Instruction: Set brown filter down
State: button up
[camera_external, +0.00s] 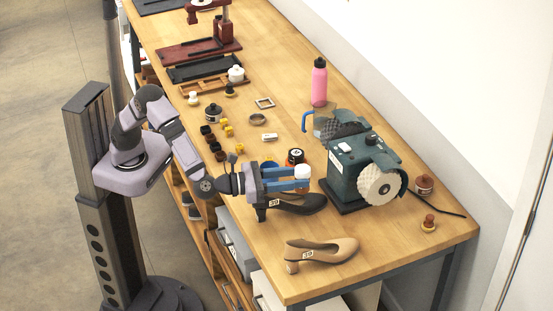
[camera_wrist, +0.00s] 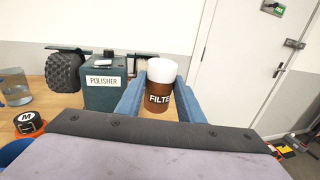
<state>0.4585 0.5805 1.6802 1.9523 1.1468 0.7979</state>
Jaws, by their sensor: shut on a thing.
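The brown filter (camera_wrist: 158,97) is a small brown cylinder with a white top and the letters "FILTE" showing. In the wrist view it stands upright between the two blue fingers of my gripper (camera_wrist: 152,100), which are shut on it. In the external view my gripper (camera_external: 301,179) is over the near part of the wooden table (camera_external: 225,65), just above or beside a black shoe (camera_external: 297,204). The filter's white top (camera_external: 302,171) shows at the fingertips there. I cannot tell how high its base is above the table.
A green polisher (camera_external: 359,167) stands right of my gripper; it also shows in the wrist view (camera_wrist: 104,89). A tan shoe (camera_external: 325,250) lies in front, and a black-and-orange round tin (camera_external: 295,157) is close behind the fingers. A pink bottle (camera_external: 319,84) stands farther back. Bare wood lies at the front right.

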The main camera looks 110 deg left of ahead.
aim_at(296, 169)
jog(key=shift+r, duration=0.1)
notch_tip(296, 169, up, 5)
jog(key=shift+r, duration=0.2)
jog(key=s+a+n+g+y+p, duration=0.3)
jog(key=s+a+n+g+y, duration=0.1)
jog(key=s+a, duration=0.85)
jog(key=s+a+n+g+y+p, duration=0.35)
jog(key=s+a, duration=0.55)
jog(key=s, duration=0.6)
jog(key=shift+g, duration=0.45)
jog(key=shift+w+a+f+b, duration=0.1)
jog(key=shift+f+b, duration=0.1)
jog(key=shift+f, duration=5.65)
jog(key=shift+a+f+b, duration=0.1)
jog(key=shift+f+b, duration=0.05)
jog(key=shift+f, duration=5.7)
